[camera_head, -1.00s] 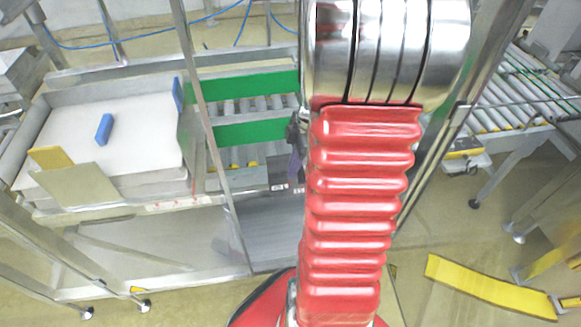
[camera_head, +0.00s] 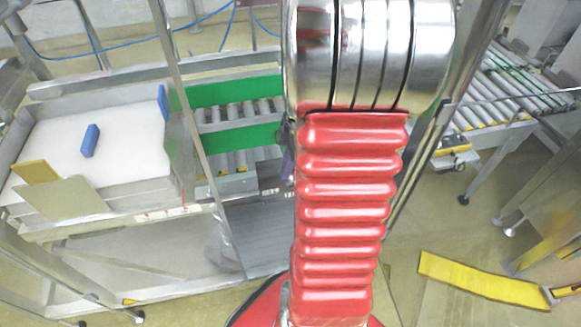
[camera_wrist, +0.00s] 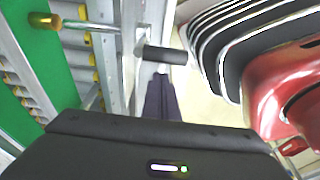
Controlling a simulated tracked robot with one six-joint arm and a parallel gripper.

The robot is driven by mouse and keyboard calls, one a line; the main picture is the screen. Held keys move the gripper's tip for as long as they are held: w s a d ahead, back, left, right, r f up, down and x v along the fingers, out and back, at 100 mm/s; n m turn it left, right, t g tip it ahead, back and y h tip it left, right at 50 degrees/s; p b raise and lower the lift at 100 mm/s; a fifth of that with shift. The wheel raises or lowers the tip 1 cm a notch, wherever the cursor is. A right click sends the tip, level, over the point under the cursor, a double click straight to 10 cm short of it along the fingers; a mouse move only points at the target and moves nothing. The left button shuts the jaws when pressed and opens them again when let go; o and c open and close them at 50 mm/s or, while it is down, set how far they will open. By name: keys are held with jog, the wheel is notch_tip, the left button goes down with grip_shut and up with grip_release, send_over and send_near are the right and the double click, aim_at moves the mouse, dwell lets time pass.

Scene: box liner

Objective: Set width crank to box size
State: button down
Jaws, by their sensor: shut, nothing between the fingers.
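The width crank shows in the wrist view as a black cylindrical handle (camera_wrist: 166,54) on a metal crank arm (camera_wrist: 147,18). A thin shaft with a brass-coloured end (camera_wrist: 45,20) lies left of it, by the green side panel. My gripper (camera_wrist: 160,82) has its dark fingers together and empty. Its tips appear just below the black handle in the picture; I cannot tell whether they touch it. In the head view a dark part of my gripper (camera_head: 287,165) shows left of my red arm, which hides the crank there.
Green guide panels (camera_head: 235,137) flank a roller conveyor. Frame posts (camera_head: 185,90) stand close to my arm. Another roller conveyor (camera_head: 510,90) and a yellow floor strip (camera_head: 480,283) are at right.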

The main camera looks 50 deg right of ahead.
jog(key=v, duration=0.9)
jog(key=shift+s+r, duration=0.15)
jog(key=shift+s, duration=0.05)
jog(key=shift+d+m, duration=0.15)
jog(key=shift+m, duration=0.15)
dwell(0.4)
jog(key=a+r+m+t, duration=0.1)
jog(key=a+r+m, duration=0.2)
jog(key=a, duration=0.6)
jog(key=s+a+r+m+t+h, duration=0.1)
jog(key=a+r+m, duration=0.2)
jog(key=a, duration=0.6)
jog(key=a+r+m+t+h, duration=0.1)
jog(key=a+m, duration=0.3)
jog(key=a, duration=0.6)
jog(key=shift+s+r+m+t, duration=0.3)
jog(key=shift+r+t, duration=0.3)
jog(key=shift+r, duration=0.3)
